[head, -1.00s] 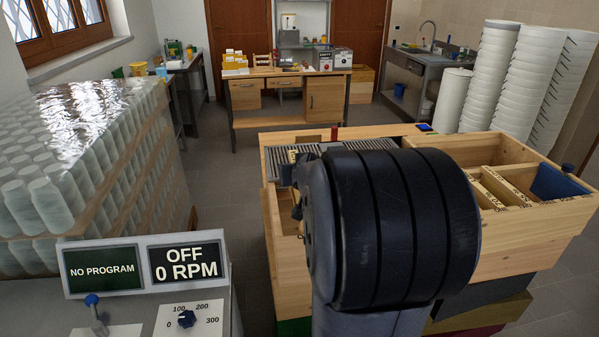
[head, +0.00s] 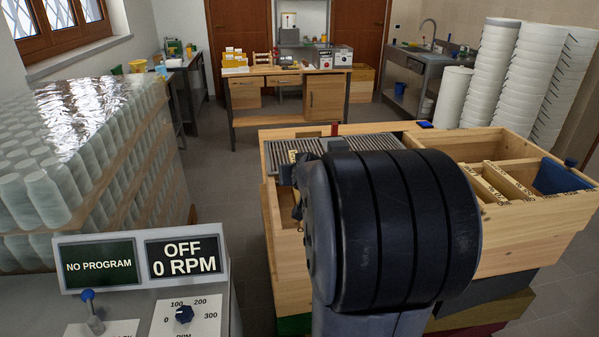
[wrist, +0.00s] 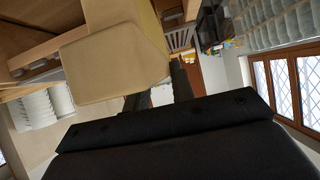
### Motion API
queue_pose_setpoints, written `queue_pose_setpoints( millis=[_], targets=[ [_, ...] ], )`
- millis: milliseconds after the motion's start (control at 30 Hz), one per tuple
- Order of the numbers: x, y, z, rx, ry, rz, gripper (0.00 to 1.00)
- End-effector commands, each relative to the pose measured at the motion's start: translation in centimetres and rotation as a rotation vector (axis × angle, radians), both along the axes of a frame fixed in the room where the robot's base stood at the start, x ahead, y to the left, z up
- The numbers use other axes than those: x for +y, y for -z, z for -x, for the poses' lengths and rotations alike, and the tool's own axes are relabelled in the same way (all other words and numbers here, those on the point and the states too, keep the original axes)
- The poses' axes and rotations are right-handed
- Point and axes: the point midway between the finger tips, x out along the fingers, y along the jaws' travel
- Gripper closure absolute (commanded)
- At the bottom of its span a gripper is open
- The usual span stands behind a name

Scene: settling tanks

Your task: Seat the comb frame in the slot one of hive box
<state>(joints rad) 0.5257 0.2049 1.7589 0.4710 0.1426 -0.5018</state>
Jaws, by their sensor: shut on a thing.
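In the wrist view a pale tan slab (wrist: 115,65), which looks like the comb frame, is between the dark fingers of my gripper (wrist: 157,92). My gripper is shut on it. In the head view my thick dark arm hides most of my gripper and the held frame. The wooden hive box (head: 510,240) stands at the right. Its open right part holds a few pale wooden bars (head: 505,183) with lettering and a blue panel (head: 562,178). I cannot tell which slot is slot one, nor whether the held frame touches the box.
A grey grille (head: 345,143) covers the back of the left part of the box. A control panel (head: 140,262) reading OFF 0 RPM stands at front left, with stacked wrapped jars (head: 80,160) behind it. White tub stacks (head: 505,75) stand back right. Floor shows between jars and box.

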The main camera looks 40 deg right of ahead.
Motion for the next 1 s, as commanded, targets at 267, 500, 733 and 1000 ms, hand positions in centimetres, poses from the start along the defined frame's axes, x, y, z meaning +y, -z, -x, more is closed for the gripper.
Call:
queue_pose_setpoints(
  millis=[267, 500, 733, 1000],
  targets=[
    [0.0, 0.6, 0.0, -0.003, 0.001, 0.002, 1.00],
    [0.0, 1.1, 0.0, -0.003, 0.001, 0.002, 1.00],
    [0.0, 1.6, 0.0, -0.003, 0.001, 0.002, 1.00],
    [0.0, 2.2, 0.0, -0.003, 0.001, 0.002, 1.00]
  ],
)
